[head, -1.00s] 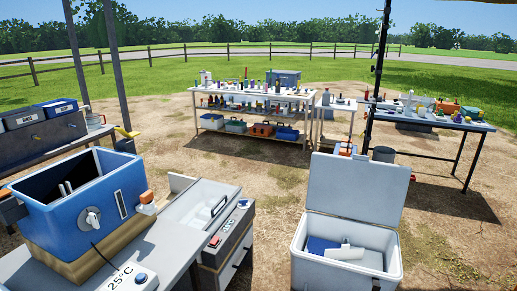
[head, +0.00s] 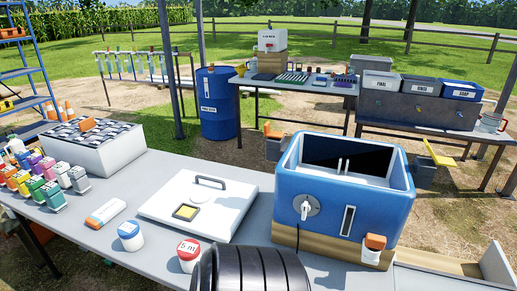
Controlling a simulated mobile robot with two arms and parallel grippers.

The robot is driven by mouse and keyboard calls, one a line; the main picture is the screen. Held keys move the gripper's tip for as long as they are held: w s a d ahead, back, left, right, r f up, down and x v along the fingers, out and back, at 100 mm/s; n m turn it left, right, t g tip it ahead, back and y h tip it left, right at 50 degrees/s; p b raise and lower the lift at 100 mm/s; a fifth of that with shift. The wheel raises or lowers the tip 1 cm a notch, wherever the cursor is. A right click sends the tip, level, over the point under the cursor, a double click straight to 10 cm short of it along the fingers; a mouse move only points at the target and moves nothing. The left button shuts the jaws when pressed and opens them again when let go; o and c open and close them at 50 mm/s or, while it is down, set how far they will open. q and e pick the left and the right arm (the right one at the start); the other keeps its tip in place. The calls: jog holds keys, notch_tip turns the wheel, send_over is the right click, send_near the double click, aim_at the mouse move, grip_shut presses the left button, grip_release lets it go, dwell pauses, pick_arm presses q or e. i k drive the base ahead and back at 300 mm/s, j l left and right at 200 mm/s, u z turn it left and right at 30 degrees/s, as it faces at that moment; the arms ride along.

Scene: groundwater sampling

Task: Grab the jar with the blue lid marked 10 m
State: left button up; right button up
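A white jar with a blue lid (head: 131,237) stands upright on the grey table in the head view, left of centre near the front edge. Any mark on its lid is too small to read. A similar jar with a red lid marked 5 m (head: 188,255) stands to its right, closer to me. The two jars are apart. Neither of my grippers is in view.
A white lidded box (head: 200,205) lies behind the jars, and a blue water bath (head: 342,205) stands to the right. A white and orange packet (head: 105,213) and several coloured bottles (head: 45,185) are left. A black ribbed cylinder (head: 250,272) fills the bottom centre.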

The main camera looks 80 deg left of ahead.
aim_at(129, 232)
jog(key=u, duration=2.5)
